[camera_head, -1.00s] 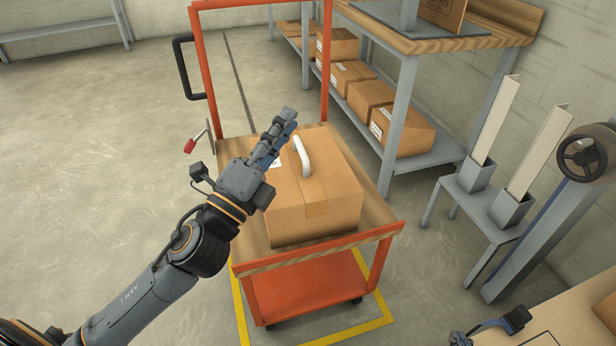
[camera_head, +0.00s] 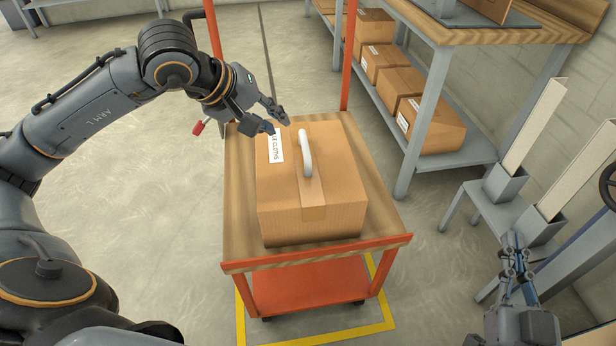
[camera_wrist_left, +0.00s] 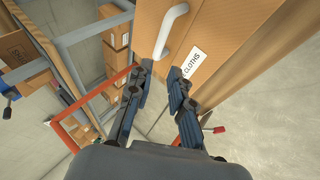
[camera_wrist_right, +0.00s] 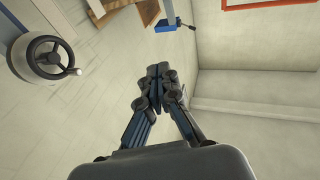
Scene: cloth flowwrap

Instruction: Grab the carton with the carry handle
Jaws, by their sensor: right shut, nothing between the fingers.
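The cardboard carton (camera_head: 335,185) sits on the wooden top of the orange cart. A white carry handle (camera_head: 306,155) arches up from its top, beside a white label (camera_head: 276,147). My left gripper (camera_head: 279,123) is open and empty, near the carton's far-left top edge, apart from the handle. In the left wrist view the handle (camera_wrist_left: 166,33) and label (camera_wrist_left: 194,64) lie beyond the open fingertips (camera_wrist_left: 160,70). My right gripper (camera_head: 513,246) is shut and empty at the lower right, far from the carton; its closed fingers (camera_wrist_right: 158,72) show in the right wrist view.
The cart (camera_head: 309,288) has an orange frame and stands over yellow floor lines. To its right is a shelf bench (camera_head: 447,150) with several cartons on its lower shelf. A grey stand (camera_head: 470,196) with upright pale boards is near my right gripper. Floor left of the cart is clear.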

